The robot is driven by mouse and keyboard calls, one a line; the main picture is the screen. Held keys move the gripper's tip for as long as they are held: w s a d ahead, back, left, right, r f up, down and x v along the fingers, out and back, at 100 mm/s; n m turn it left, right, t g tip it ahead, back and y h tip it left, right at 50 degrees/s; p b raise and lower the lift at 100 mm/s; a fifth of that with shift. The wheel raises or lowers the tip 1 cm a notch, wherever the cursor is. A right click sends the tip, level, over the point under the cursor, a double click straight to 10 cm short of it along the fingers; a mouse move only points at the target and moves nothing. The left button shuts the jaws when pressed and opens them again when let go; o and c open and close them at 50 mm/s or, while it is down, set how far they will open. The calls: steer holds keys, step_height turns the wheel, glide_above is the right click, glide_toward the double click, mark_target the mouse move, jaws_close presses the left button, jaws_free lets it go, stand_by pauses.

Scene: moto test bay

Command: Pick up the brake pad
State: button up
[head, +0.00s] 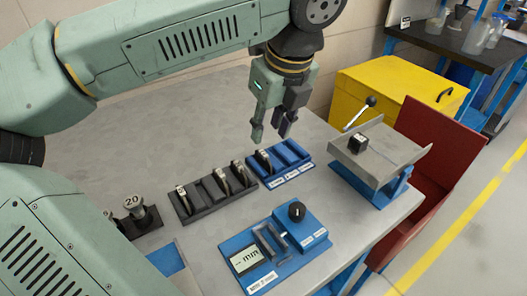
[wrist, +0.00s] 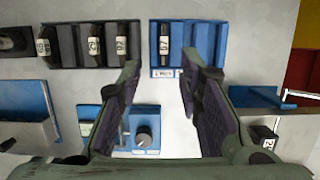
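Dark pads with white labels look like the brake pads; nothing marks out one of them. Three stand in the slots of a black rack (head: 207,209): a left one (head: 182,192), a middle one (head: 223,181) and a right one (head: 238,170). One pad (head: 265,159) stands in the left part of a blue rack (head: 293,172); it also shows in the wrist view (wrist: 163,43). A dark labelled block (head: 358,144) sits on a grey-topped stand. My gripper (head: 272,138) is open and empty above the table, near the blue rack. The label writing is unclear.
A blue measuring device (head: 290,270) with a "mm" display and black knob lies at the front. The grey-topped stand (head: 385,160) with a lever is at right. A yellow box (head: 395,88) and red bin (head: 430,150) stand beyond.

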mark_target(264, 153)
steer(key=shift+d+p+x, duration=0.2)
steer(key=shift+p+x, duration=0.95)
steer(key=shift+x, duration=3.1)
steer(key=shift+w, duration=0.2)
steer(key=shift+c, duration=0.5)
jaws_close()
